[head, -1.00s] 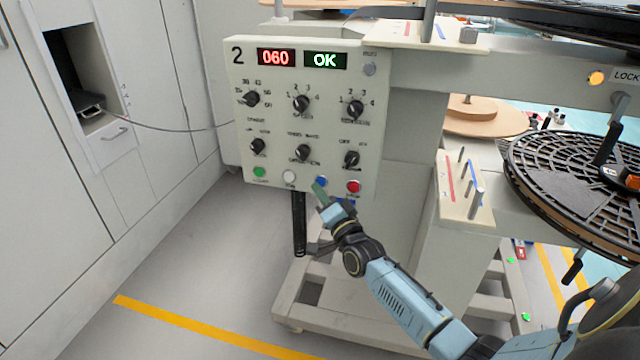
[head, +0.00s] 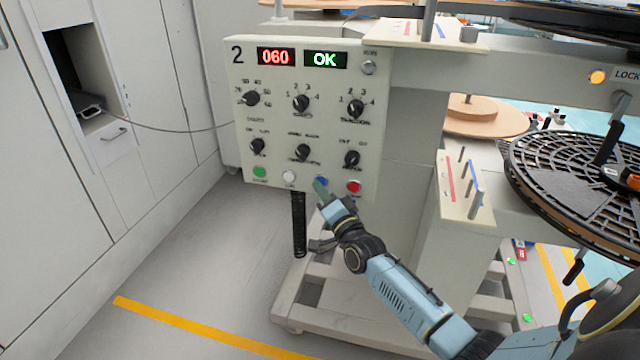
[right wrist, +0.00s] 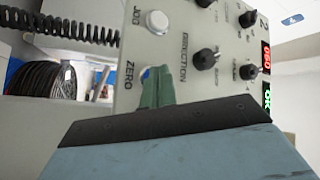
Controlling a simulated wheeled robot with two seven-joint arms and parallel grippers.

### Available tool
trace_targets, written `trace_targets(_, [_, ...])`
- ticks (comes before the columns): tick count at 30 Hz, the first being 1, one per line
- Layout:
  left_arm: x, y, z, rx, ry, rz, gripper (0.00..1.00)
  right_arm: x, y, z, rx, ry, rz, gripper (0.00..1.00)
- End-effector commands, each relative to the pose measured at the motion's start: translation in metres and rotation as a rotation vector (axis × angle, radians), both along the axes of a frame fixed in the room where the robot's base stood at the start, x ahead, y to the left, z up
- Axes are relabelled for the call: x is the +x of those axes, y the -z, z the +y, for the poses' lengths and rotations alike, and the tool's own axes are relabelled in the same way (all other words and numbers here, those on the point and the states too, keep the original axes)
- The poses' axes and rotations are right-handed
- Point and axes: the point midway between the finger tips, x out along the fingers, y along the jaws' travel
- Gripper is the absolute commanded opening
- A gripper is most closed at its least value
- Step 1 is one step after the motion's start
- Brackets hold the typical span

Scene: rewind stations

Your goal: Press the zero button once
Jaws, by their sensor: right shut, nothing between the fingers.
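The control panel (head: 275,120) carries a bottom row of buttons. The blue button (head: 322,181) is third from the left, partly covered by my right fingertips. In the right wrist view the label ZERO stands beside a mostly hidden button (right wrist: 146,74), right behind the green fingers. My right gripper (head: 319,188) is shut and empty, its tips at or just in front of this button; I cannot tell whether they touch. It also shows in the right wrist view (right wrist: 157,87). My left gripper is not in view.
The green button (head: 260,172), white button (head: 289,176) and red button (head: 354,187) flank it. Several black knobs sit above. The red display (head: 276,57) reads 060 and the green display (head: 325,60) reads OK. A black reel (head: 570,190) stands at right.

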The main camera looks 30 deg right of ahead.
Motion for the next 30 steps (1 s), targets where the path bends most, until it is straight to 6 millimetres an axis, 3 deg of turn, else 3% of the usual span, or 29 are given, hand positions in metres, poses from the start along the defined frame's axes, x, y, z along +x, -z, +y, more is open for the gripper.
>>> trace_targets(14, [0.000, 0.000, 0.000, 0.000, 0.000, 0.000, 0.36, 0.001, -0.001, -0.002, 0.000, 0.001, -0.001, 0.00])
trace_targets(30, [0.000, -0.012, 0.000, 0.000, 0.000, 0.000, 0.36, -0.010, 0.000, 0.010, -0.001, 0.001, 0.000, 0.00])
